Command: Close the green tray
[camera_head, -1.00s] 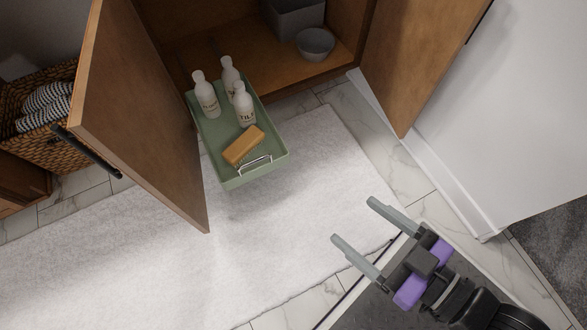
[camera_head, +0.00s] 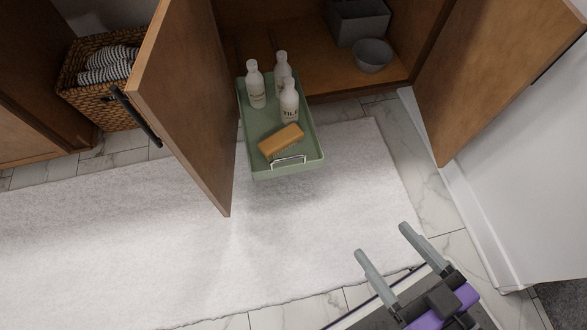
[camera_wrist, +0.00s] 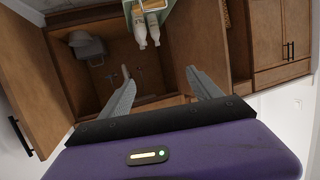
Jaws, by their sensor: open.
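The green tray (camera_head: 258,172) sticks out of the open cabinet over the white rug, with a metal handle (camera_head: 289,160) on its front end. It carries several white bottles (camera_head: 256,86) and a tan block or brush (camera_head: 281,140). In the wrist view the tray (camera_wrist: 172,8) shows only partly, at the top edge. My gripper (camera_head: 390,252) is open and empty, in front of the tray and to its right in the head view, clearly apart from it. Its two grey fingers also show in the wrist view (camera_wrist: 160,85).
The left cabinet door (camera_head: 185,105) stands open close beside the tray; the right door (camera_head: 487,75) is open too. A grey bowl (camera_head: 373,55) and grey bin (camera_head: 358,22) sit inside. A wicker basket (camera_head: 90,97) stands left. The rug (camera_head: 130,250) is clear.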

